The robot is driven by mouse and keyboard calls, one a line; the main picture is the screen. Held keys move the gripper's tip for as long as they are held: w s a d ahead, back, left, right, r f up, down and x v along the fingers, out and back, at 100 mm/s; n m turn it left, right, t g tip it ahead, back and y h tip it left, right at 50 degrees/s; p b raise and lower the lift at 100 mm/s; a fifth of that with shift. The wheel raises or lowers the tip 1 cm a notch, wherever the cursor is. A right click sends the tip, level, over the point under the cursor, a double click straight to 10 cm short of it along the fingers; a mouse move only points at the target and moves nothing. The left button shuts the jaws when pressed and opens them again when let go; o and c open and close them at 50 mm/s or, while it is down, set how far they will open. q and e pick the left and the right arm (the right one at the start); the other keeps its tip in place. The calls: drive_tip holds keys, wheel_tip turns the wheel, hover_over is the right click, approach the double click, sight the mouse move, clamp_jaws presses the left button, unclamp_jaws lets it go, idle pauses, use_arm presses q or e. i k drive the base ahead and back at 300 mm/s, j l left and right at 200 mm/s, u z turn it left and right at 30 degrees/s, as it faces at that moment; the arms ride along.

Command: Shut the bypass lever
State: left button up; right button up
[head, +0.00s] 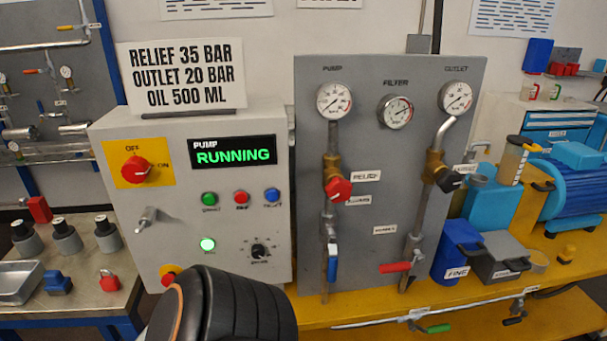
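The grey gauge panel (390,160) carries two pipes with lever valves. A blue lever (333,262) hangs straight down, in line with the left pipe. A red lever (396,267) lies crosswise at the foot of the right pipe, pointing left. Below the bench edge, a green-handled lever (434,329) lies roughly along a thin pipe. The small labels by the levers are too blurred to read, so I cannot tell which is the bypass lever. A dark rounded part of my arm shows at the bottom left of centre. Neither gripper is in view.
A grey control box (200,200) left of the panel has a screen reading "PUMP RUNNING" and a lit green lamp (207,244). A red relief knob (338,188) sits on the left pipe. Blue and grey containers (458,250) crowd the yellow bench (370,306) at right.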

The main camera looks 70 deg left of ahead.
sight(332, 267)
drive_tip(key=u, duration=2.05)
